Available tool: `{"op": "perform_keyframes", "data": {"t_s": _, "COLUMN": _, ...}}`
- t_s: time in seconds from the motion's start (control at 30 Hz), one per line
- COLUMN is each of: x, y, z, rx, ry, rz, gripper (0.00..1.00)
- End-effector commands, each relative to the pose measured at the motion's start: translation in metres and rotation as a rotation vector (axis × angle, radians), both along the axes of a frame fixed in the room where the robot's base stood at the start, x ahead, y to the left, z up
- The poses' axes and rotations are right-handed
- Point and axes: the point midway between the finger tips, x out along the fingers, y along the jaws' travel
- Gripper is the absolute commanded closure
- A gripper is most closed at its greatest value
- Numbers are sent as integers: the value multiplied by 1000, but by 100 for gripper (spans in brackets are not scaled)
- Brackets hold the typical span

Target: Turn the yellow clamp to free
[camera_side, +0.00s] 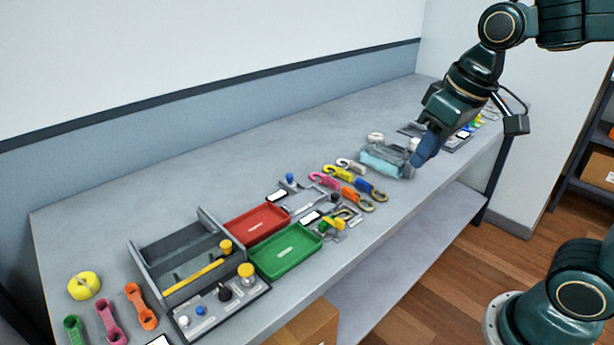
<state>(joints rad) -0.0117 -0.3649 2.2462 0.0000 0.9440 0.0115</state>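What looks like the yellow clamp (334,223) is a small yellow and green fitting near the front edge of the bench, just right of the green tray. It is small in the picture, and I cannot tell which way its handle is set. My gripper (420,157) hangs over the bench further right and back, beside a clear light-blue box. It is well apart from the yellow clamp. The gripper's fingers are seen from the side and merge with its dark body, so I cannot tell their opening.
Left of the clamp are a green tray (286,252), a red tray (256,224) and a grey divided box (150,262). Several coloured hooks (338,173) lie between the clamp and the clear box (384,162). The bench's back strip is bare.

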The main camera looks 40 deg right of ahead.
Motion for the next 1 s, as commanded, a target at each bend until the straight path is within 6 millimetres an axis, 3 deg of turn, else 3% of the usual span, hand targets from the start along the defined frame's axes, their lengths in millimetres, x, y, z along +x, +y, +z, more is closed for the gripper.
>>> {"op": "perform_keyframes", "data": {"t_s": 0.37, "x": 71, "y": 4, "z": -22, "rx": 0, "ry": 134, "rz": 0, "gripper": 68}}
{"op": "perform_keyframes", "data": {"t_s": 0.7, "x": 130, "y": 8, "z": -62, "rx": -2, "ry": 249, "rz": -1, "gripper": 68}}
{"op": "perform_keyframes", "data": {"t_s": 1.0, "x": 160, "y": 11, "z": -92, "rx": -4, "ry": 310, "rz": -1, "gripper": 68}}
